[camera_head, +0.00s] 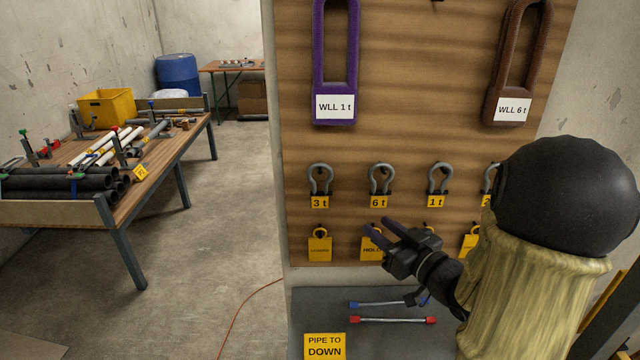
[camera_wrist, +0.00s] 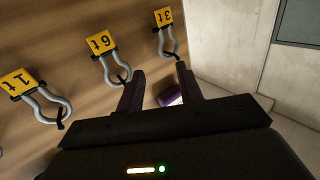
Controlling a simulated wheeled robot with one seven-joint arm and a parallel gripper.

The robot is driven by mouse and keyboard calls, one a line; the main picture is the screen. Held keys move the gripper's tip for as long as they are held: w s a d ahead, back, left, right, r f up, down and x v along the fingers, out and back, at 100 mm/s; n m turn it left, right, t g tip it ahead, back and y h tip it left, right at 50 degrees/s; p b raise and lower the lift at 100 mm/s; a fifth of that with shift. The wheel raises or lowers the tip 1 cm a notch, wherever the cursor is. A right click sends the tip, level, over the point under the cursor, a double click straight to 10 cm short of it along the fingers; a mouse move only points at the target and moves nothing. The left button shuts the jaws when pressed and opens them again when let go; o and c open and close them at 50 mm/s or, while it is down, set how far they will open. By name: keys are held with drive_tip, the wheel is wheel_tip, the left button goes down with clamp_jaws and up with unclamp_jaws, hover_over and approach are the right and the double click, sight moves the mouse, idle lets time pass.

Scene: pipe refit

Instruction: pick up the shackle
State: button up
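Grey bow shackles hang in a row on the wooden board, each over a yellow tag: the 3 t shackle (camera_head: 320,178), the 6 t shackle (camera_head: 380,178) and the 1 t shackle (camera_head: 438,178). Another shackle (camera_head: 488,180) at the right is partly hidden by my arm. My gripper (camera_head: 378,227) is open and empty, below the row, in front of the lower yellow tags. The wrist view shows the open fingers (camera_wrist: 162,83) apart, with the 3 t shackle (camera_wrist: 168,42), 6 t shackle (camera_wrist: 114,70) and 1 t shackle (camera_wrist: 46,104) beyond them.
A purple sling (camera_head: 335,82) and a brown sling (camera_head: 512,70) hang above the shackles. Yellow tags (camera_head: 320,246) hang below them. A grey shelf (camera_head: 310,310) under the board holds two rods (camera_head: 392,320). A pipe-laden table (camera_head: 165,150) stands at the left, with clear floor between.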

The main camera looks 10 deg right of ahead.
drive_tip(key=p, duration=0.4)
approach(327, 186)
drive_tip(key=w, duration=0.3)
drive_tip(key=shift+a+f, duration=0.4)
drive_tip(key=x, duration=0.1)
drive_tip(key=p+x, duration=0.1)
drive_tip(key=x, duration=0.1)
drive_tip(key=p+x, duration=0.1)
drive_tip(key=shift+w+a+r, duration=0.15)
drive_tip(key=shift+a+r, duration=0.05)
drive_tip(key=shift+r, duration=0.2)
drive_tip(key=shift+w+a+f, duration=0.1)
drive_tip(key=shift+w+f, duration=0.05)
drive_tip(key=shift+w, duration=0.2)
clamp_jaws()
